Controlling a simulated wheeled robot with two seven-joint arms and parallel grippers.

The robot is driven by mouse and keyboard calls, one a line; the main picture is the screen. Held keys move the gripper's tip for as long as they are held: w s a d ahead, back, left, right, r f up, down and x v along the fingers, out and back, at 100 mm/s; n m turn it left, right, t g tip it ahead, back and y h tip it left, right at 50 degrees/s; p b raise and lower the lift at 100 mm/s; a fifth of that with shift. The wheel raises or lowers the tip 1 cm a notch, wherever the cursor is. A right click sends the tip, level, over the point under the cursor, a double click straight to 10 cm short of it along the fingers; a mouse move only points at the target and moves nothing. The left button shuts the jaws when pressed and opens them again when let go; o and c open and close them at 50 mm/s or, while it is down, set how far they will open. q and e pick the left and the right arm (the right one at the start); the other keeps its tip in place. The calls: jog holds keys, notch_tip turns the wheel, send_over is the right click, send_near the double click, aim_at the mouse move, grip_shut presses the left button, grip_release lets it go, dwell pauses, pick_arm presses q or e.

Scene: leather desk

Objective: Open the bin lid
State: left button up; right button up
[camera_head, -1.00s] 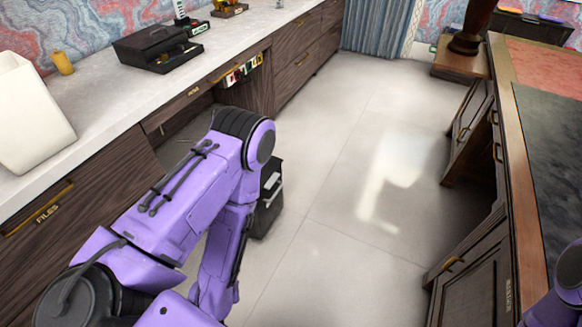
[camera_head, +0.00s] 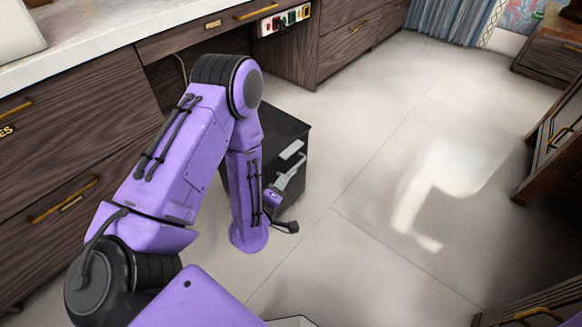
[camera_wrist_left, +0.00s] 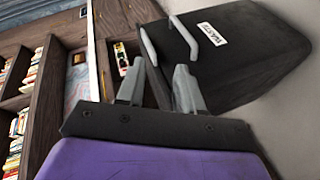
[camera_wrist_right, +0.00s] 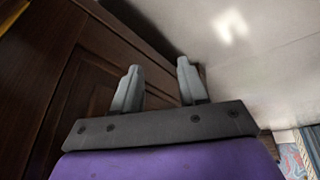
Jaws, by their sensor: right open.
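The bin (camera_head: 284,125) is a black box on the floor, partly hidden behind my left arm in the head view. The left wrist view shows its dark face (camera_wrist_left: 255,65) with a white WASTE label (camera_wrist_left: 208,32) and a pale grey handle (camera_wrist_left: 184,37) that sticks out. The lid looks shut. My left gripper (camera_head: 288,178) is at the bin's near side. Its two fingers (camera_wrist_left: 157,75) are apart, with the handle just beyond their tips; I cannot tell whether they touch it. My right gripper (camera_wrist_right: 158,82) is open and empty, outside the head view.
Dark wooden drawers (camera_head: 75,140) under a pale counter (camera_head: 110,25) stand left of and behind the bin. A wooden cabinet (camera_wrist_right: 75,75) is close to my right gripper. The pale tiled floor (camera_head: 390,170) right of the bin is clear.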

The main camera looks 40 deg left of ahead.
aim_at(291, 154)
pick_arm(q)
jog(key=w+a+n+t+b, duration=0.1)
jog(key=w+b, duration=0.1)
jog(key=w, duration=0.2)
jog(key=w+a+f+n+t+y+b, duration=0.1)
jog(key=w+a+n+b, duration=0.1)
jog(key=w+b, duration=0.1)
jog(key=w+a+f+n+t+b, duration=0.1)
jog(key=w+a+b, duration=0.1)
jog(key=w, duration=0.3)
jog(key=shift+w+a+f+n+y, duration=0.2)
jog(key=shift+w+n+y, duration=0.1)
jog(key=shift+w+n, duration=0.1)
jog(key=shift+w+a+r, duration=0.1)
jog(key=shift+w, duration=0.35)
grip_shut()
pick_arm(e)
notch_tip(291, 154, down, 11)
jog(key=s+n, duration=0.1)
jog(key=shift+a+g+y, duration=0.2)
jog(key=shift+g+y, duration=0.1)
jog(key=shift+g, duration=0.1)
